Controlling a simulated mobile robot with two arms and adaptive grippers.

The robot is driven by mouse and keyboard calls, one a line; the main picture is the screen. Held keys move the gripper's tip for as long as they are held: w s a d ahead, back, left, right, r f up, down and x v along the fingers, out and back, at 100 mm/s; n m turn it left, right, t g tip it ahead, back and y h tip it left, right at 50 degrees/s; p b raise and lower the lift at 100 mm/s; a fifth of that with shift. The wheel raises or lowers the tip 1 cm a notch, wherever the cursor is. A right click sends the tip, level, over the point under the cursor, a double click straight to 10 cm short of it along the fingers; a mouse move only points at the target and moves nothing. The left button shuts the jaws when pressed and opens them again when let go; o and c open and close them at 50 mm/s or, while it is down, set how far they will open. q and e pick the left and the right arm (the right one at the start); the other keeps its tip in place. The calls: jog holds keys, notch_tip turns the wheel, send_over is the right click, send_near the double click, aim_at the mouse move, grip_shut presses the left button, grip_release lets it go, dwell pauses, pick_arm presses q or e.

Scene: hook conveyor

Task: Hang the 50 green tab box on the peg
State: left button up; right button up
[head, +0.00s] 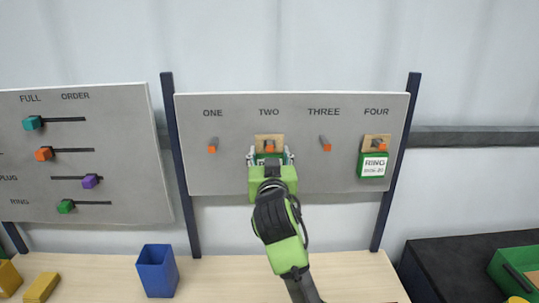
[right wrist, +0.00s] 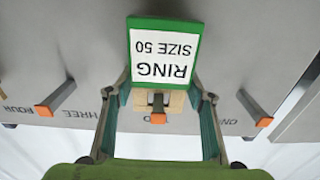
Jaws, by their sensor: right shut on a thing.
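The size 50 green box (right wrist: 165,48) has a white label reading RING SIZE 50, upside down in the right wrist view. Its tan tab (head: 268,139) is at the peg under TWO. The orange tip of that peg (right wrist: 158,118) shows in front of the tab, and the peg appears to pass through the tab's hole. My right gripper (head: 270,159) is shut on the box, one finger at each side, close to the board. It hides most of the box in the head view. My left gripper is not in view.
Pegs ONE (head: 212,146) and THREE (head: 325,144) are bare. Another green RING box (head: 373,165) hangs on peg FOUR. A board with coloured sliders (head: 90,155) stands at left. A blue bin (head: 157,270) and yellow blocks (head: 41,288) are on the table.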

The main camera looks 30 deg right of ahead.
jog(key=o, duration=1.3)
jog(key=shift+s, duration=0.1)
jog(key=v, duration=1.2)
jog(key=shift+f, duration=0.1)
